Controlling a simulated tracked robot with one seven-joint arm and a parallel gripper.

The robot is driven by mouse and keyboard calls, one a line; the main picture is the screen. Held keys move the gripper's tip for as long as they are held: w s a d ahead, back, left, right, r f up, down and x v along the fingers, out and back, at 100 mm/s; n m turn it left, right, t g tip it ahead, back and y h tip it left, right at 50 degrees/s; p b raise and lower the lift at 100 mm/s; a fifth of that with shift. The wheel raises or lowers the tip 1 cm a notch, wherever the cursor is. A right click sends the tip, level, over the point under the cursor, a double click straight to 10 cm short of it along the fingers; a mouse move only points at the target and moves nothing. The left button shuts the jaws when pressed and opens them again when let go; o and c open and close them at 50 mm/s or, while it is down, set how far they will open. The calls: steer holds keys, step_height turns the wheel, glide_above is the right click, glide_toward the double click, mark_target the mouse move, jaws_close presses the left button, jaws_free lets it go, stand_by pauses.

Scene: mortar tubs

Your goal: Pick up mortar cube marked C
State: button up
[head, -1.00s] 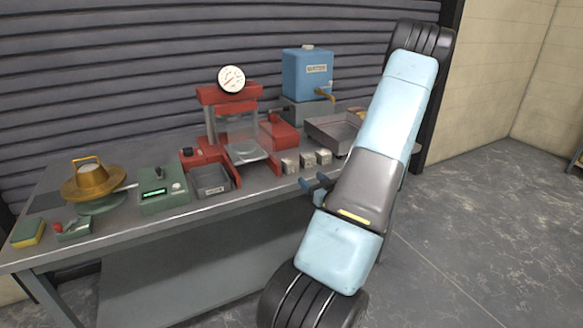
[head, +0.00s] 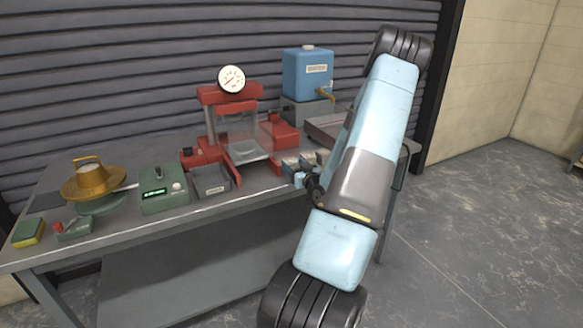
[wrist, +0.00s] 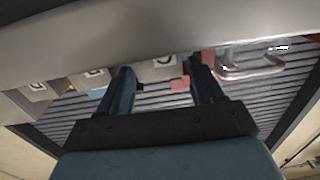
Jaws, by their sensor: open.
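Three small grey mortar cubes stand in a row near the front edge of the bench. In the head view the left cube (head: 290,157) and the right cube (head: 323,156) show partly behind my arm. In the wrist view they are a left cube (wrist: 38,89), a middle cube (wrist: 95,76) and a right cube (wrist: 165,66). Each has a dark mark, too blurred to read surely, so I cannot tell which is C. My gripper (head: 297,174) is open at the bench's front edge. In the wrist view its fingers (wrist: 160,72) point toward the right cube, apparently without gripping it.
The floor to the right is clear.

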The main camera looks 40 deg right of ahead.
steer(key=shift+w, duration=0.35)
steer(key=shift+c, duration=0.5)
steer(key=c, duration=0.9)
steer(key=shift+r, duration=0.15)
